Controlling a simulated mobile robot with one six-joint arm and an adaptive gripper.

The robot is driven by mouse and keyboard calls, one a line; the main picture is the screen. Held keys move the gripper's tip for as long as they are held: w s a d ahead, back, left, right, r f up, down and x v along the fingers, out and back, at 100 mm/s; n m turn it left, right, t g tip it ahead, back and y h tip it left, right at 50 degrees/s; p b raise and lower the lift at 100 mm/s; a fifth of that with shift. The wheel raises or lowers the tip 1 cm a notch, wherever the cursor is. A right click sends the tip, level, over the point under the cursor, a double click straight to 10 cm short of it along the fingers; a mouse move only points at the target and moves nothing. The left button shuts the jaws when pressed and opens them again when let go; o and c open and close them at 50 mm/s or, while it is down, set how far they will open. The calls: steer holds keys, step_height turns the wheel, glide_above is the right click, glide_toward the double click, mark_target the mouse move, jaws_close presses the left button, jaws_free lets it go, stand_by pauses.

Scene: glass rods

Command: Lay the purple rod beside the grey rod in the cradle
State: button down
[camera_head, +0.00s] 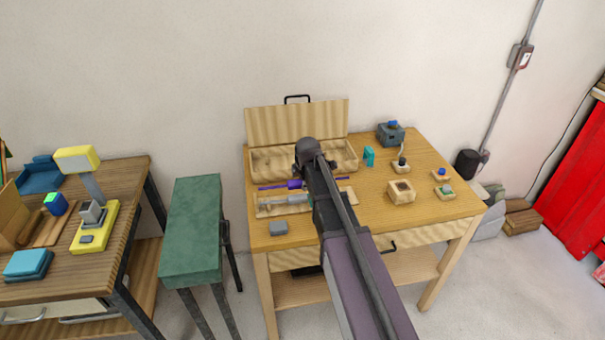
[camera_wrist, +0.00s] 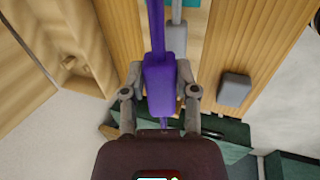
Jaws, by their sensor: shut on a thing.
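The purple rod (camera_head: 294,184) has a thick purple grip block, which fills the middle of the wrist view (camera_wrist: 160,85). My gripper (camera_wrist: 160,98) is shut on that block, one finger on each side; in the head view my arm hides it. The grey rod (camera_head: 292,199) lies in the wooden cradle (camera_head: 263,211) on the table. The purple rod runs roughly parallel to it, on its far side in the head view. In the wrist view the grey rod (camera_wrist: 178,42) is partly behind the purple one. I cannot tell whether the purple rod touches the cradle.
An open wooden case (camera_head: 256,160) stands behind the rods. A grey block (camera_head: 278,228) sits at the table's front left. A teal piece (camera_head: 369,156) and several small wooden blocks stand to the right. A green bench (camera_head: 193,232) is left of the table.

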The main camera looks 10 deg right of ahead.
steer(key=w, duration=0.3)
steer(key=shift+w+r+t, duration=0.25)
steer(key=shift+r+t, duration=0.05)
steer(key=shift+f, duration=0.2)
